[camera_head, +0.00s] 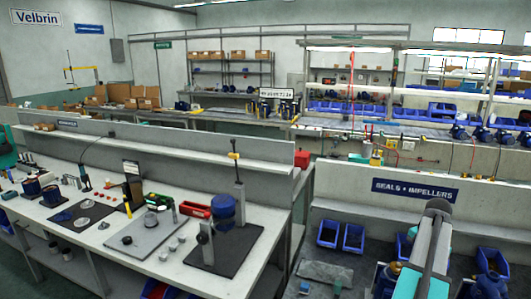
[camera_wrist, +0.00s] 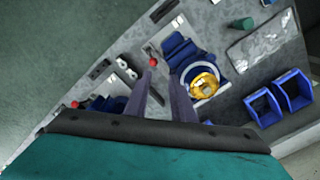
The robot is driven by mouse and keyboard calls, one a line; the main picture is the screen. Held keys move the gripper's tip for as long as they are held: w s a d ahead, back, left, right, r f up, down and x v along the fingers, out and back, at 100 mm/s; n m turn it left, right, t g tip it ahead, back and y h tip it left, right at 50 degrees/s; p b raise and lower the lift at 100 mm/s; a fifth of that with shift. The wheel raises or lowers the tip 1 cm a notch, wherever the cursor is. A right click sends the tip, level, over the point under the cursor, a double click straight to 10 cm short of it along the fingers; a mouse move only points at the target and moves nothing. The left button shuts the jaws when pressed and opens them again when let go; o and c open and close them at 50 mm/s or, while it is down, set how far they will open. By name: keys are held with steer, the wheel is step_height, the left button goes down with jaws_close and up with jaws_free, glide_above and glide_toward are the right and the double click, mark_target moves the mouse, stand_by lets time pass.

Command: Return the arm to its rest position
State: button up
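My gripper (camera_wrist: 164,82) shows in the wrist view with its two dark fingers apart and nothing seen between them. It points down over a grey bench. A blue pump-like part with a brass-coloured round piece (camera_wrist: 203,82) lies beyond the right finger; I cannot tell the height gap, but no contact shows. In the head view my arm (camera_head: 428,250) rises at the lower right, in front of the seals and impellers bench. The gripper's fingers cannot be made out there.
Two blue bins (camera_wrist: 262,108) and a grey mat (camera_wrist: 262,42) lie right of the fingers in the wrist view. The SEALS + IMPELLERS panel (camera_head: 414,190) stands behind my arm. A long white bench (camera_head: 185,275) with pump parts is at left.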

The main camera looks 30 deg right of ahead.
steer(key=w+a+f+n, duration=0.3)
steer(key=w+a+f, duration=0.2)
steer(key=w+a, duration=0.4)
steer(key=w+a+f+n, duration=0.35)
steer(key=w+a, duration=0.35)
steer(key=a, duration=0.4)
steer(key=w+a+f+n, duration=0.3)
steer(key=w+a+f, duration=0.2)
steer(key=w+a, duration=0.35)
steer(key=a+f+n, duration=0.3)
steer(key=a+f, duration=0.1)
steer(key=a, duration=0.8)
steer(key=a+f+n, duration=0.3)
steer(key=a+n, duration=0.1)
steer(key=a, duration=0.7)
steer(key=a+f+n, duration=0.3)
steer(key=a+f, duration=0.1)
steer(key=a, duration=0.8)
steer(key=s+f+g+b, duration=0.5)
steer(key=s+f+b, duration=0.6)
steer(key=s+f, duration=1.5)
step_height(320, 180, down, 3)
steer(key=shift+s+r+g, duration=0.1)
steer(key=shift+s+g, duration=0.25)
steer(key=shift+g, duration=0.05)
